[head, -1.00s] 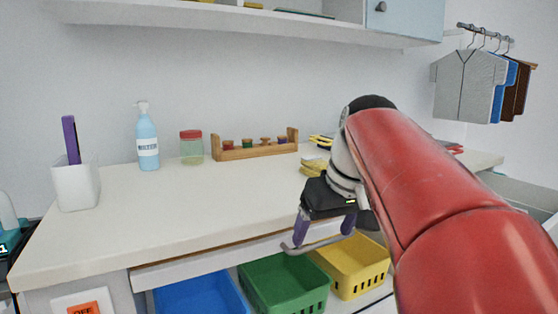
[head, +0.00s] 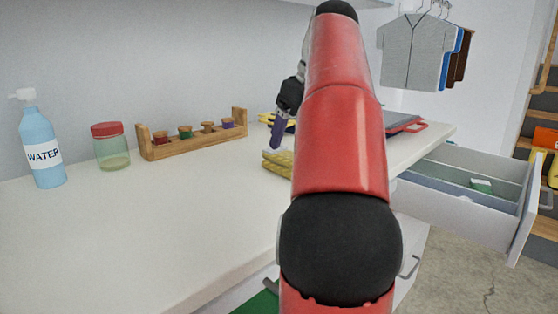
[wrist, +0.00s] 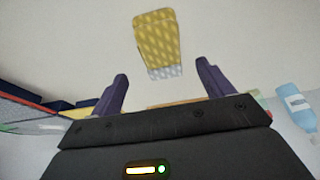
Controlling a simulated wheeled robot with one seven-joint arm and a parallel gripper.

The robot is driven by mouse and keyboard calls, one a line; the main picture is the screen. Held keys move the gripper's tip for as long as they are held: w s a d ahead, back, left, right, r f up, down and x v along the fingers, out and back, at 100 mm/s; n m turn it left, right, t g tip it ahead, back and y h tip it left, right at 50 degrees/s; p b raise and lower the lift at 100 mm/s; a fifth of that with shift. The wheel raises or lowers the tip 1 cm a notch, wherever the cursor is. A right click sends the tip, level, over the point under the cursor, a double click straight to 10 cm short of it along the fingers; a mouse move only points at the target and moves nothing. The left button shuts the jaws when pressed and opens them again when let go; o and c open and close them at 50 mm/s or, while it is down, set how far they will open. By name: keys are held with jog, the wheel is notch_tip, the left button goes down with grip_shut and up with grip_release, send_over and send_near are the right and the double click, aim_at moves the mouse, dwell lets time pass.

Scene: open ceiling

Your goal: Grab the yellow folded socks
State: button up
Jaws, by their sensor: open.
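The yellow folded socks (head: 277,163) lie on the white counter, partly hidden behind my red arm in the head view. In the wrist view, the yellow patterned bundle (wrist: 156,38) with a pale grey end lies beyond the fingertips, roughly centred between them. My gripper (wrist: 161,72) is open, its two purple fingers spread with nothing between them. The gripper and socks appear apart.
A wooden rack (head: 195,137) with small corked jars stands left of the socks. A red-lidded jar (head: 111,146) and a water bottle (head: 42,140) stand farther left. A red-edged item (head: 404,123) lies to the right, above an open drawer (head: 470,185). The front counter is clear.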

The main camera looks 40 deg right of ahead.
aim_at(287, 153)
jog(key=shift+b+x, duration=0.8)
jog(key=shift+x, duration=2.4)
jog(key=shift+s+a+f, duration=0.15)
jog(key=shift+f, duration=0.15)
jog(key=c, duration=1.1)
jog(key=shift+o, duration=0.2)
jog(key=shift+r, duration=0.1)
